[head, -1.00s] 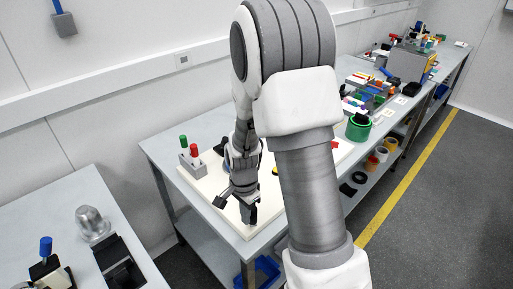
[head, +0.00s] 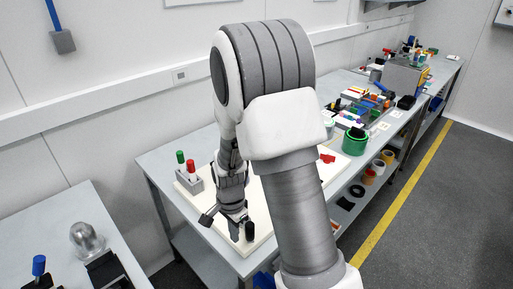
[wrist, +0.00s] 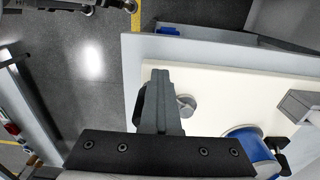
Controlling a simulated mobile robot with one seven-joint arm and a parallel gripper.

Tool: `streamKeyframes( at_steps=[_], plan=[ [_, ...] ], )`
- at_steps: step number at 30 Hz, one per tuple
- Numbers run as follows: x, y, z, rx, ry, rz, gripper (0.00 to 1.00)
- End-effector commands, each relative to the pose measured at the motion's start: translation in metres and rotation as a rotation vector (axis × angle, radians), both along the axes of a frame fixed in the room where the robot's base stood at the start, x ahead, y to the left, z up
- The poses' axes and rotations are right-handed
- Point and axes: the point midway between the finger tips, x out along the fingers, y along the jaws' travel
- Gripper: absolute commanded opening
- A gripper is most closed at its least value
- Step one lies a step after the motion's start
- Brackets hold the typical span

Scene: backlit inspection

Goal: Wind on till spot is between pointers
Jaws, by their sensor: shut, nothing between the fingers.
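My gripper (head: 241,234) points down over the near corner of a cream board (head: 262,228) on the bench. In the wrist view my gripper (wrist: 163,75) is shut and empty, its dark fingers pressed together. A small round grey knob or post (wrist: 186,106) stands on the board just right of the fingers; I cannot tell whether they touch. A blue round reel-like part (wrist: 262,166) with a pale top lies at lower right, partly hidden by the gripper body. A black piece sits beside it. I cannot make out any spot or pointers; my arm hides much of the board in the head view.
A grey block (head: 189,181) with a green and a red peg stands at the board's left. A green ring-shaped item (head: 355,141) and colourful parts fill the bench behind. A separate table (head: 60,225) stands at left, with a gap between. Open floor lies right.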

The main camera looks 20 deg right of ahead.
Motion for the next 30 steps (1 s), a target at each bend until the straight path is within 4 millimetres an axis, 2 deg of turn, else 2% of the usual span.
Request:
streamKeyframes(
  at_steps=[13,21,26,27,30],
  plan=[
    [0.001,0.005,0.0,0.0,0.0,0.0,0.0],
    [0.003,0.018,0.0,0.0,0.0,0.0,0.0],
    [0.003,0.018,0.0,0.0,0.0,-0.001,0.0],
    [0.003,0.018,0.0,0.0,0.0,-0.001,0.03],
    [0.003,0.018,0.0,0.0,0.0,-0.001,0.21]
  ],
)
